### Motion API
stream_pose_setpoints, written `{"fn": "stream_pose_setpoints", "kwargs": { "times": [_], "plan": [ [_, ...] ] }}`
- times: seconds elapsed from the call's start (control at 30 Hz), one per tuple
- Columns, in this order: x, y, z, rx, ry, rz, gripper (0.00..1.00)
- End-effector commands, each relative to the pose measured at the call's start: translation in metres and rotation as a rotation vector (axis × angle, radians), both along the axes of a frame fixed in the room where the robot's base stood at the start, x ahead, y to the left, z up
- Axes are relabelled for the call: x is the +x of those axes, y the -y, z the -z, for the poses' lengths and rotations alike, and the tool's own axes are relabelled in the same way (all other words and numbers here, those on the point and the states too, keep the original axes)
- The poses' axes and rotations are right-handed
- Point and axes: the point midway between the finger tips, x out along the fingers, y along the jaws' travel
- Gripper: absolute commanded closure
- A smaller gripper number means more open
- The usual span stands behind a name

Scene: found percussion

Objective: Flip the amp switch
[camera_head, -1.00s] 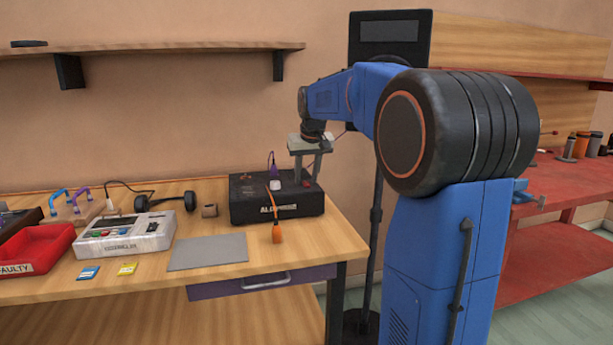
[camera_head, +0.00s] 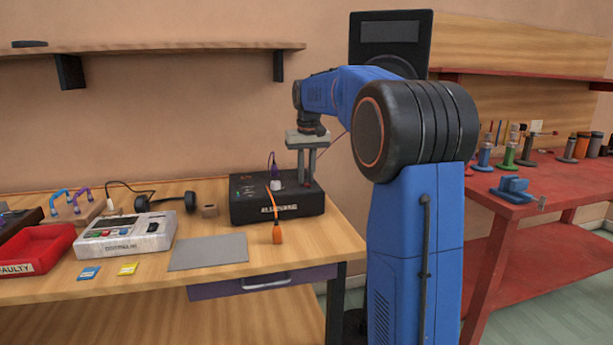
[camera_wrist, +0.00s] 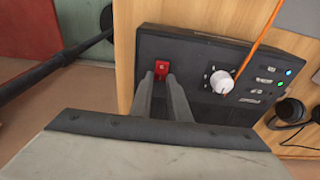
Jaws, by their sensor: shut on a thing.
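The black amp (camera_head: 245,212) stands at the right end of the wooden bench. Its red switch (camera_wrist: 161,67) shows in the wrist view near one end of the amp's top panel, beside a white knob (camera_wrist: 221,82). My gripper (camera_head: 306,184) points down onto the amp. In the wrist view its two fingers (camera_wrist: 160,77) are close together, shut on the red switch, with one tip on each side. The fingers hide the switch in the head view. Blue and green lights (camera_wrist: 284,77) show at the panel's other end.
An orange cable crosses the amp to an orange plug (camera_head: 277,235) at its front. A grey mat (camera_head: 208,252), a white device (camera_head: 125,238), headphones (camera_head: 189,201) and a red bin (camera_head: 38,246) lie to the left. A red bench (camera_head: 530,190) stands to the right.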

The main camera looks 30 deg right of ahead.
Motion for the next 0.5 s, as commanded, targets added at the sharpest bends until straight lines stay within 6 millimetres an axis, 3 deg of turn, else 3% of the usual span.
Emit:
{"fn": "stream_pose_setpoints", "kwargs": {
  "times": [0.37,0.4,0.43,0.5],
  "plan": [
    [0.0004,0.0002,0.0000,0.004,-0.013,0.000,1.00],
    [0.0004,0.0002,0.0000,0.004,-0.013,0.000,0.75],
    [0.0004,0.0002,0.0000,0.004,-0.013,0.000,0.68],
    [0.0004,0.0002,-0.0001,0.004,-0.013,0.000,0.66]
  ]
}}
